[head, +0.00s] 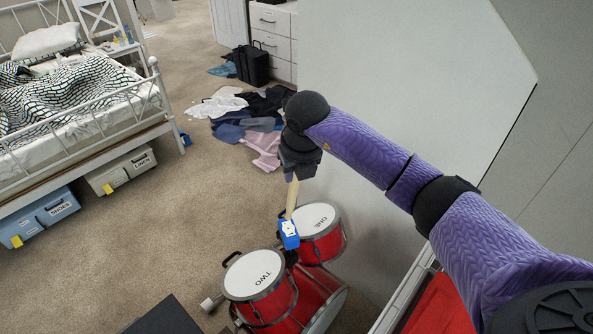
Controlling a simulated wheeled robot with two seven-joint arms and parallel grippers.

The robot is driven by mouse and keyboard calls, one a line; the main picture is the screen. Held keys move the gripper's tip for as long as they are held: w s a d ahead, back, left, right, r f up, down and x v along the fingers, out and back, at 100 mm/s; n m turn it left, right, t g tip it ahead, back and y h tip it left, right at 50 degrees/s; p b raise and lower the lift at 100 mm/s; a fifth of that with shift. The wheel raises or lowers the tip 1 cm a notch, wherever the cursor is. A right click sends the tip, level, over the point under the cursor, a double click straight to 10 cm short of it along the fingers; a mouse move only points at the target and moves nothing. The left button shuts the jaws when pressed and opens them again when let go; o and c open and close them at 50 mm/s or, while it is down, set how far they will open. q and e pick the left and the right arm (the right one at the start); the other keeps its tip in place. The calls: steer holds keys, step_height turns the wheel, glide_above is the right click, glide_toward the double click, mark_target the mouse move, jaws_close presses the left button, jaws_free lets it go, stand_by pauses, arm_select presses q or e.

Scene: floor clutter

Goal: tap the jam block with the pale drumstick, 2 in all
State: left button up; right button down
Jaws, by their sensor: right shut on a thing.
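The jam block (290,240) is a small blue block with a white mark on top, mounted between two red drums. My right gripper (296,174) is above it and shut on the pale drumstick (292,197). The stick hangs nearly upright, and its lower end is at the far edge of the block in the picture. I cannot tell whether the stick touches the block. My left gripper is not in view.
A pale panel (400,100) stands behind my right arm. Clothes (262,145) lie on the carpet beyond. A white bed (85,140) is at left; open carpet lies between.

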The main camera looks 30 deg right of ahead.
mark_target(296, 185)
stand_by(0.3)
step_height(296, 185, down, 4)
steer(key=b, duration=0.2)
steer(key=shift+b, duration=0.35)
steer(key=shift+r, duration=0.25)
step_height(296, 185, up, 4)
steer(key=p, duration=0.3)
steer(key=shift+p, duration=0.35)
steer(key=shift+f, duration=0.2)
steer(key=shift+f, duration=0.1)
